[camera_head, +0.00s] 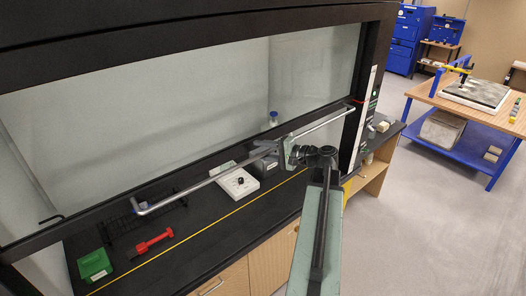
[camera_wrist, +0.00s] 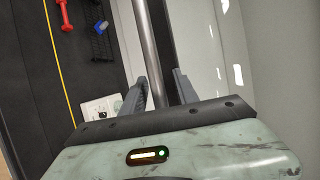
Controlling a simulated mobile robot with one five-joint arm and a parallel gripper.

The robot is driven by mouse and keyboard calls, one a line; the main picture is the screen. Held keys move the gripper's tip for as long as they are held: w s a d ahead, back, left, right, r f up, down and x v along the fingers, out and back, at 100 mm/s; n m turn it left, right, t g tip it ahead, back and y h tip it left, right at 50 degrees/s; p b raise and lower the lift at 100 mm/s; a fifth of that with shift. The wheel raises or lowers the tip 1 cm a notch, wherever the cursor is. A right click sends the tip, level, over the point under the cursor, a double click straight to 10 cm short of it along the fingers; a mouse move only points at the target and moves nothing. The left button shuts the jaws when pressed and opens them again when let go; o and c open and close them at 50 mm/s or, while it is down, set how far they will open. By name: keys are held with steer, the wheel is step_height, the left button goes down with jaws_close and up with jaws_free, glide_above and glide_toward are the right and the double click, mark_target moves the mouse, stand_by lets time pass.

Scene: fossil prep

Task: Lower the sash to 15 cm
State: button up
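The fume hood sash (camera_head: 170,90) is a large glass pane in a dark frame, partly raised, with an opening below it above the black worktop. A long grey metal handle bar (camera_head: 190,192) runs along its lower edge. In the wrist view the bar (camera_wrist: 149,40) passes between the two fingers of my gripper (camera_wrist: 160,76). The fingers look apart, with a gap on the right side of the bar. Contact with the bar cannot be made out.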

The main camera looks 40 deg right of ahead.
jaws_close()
stand_by(1.3)
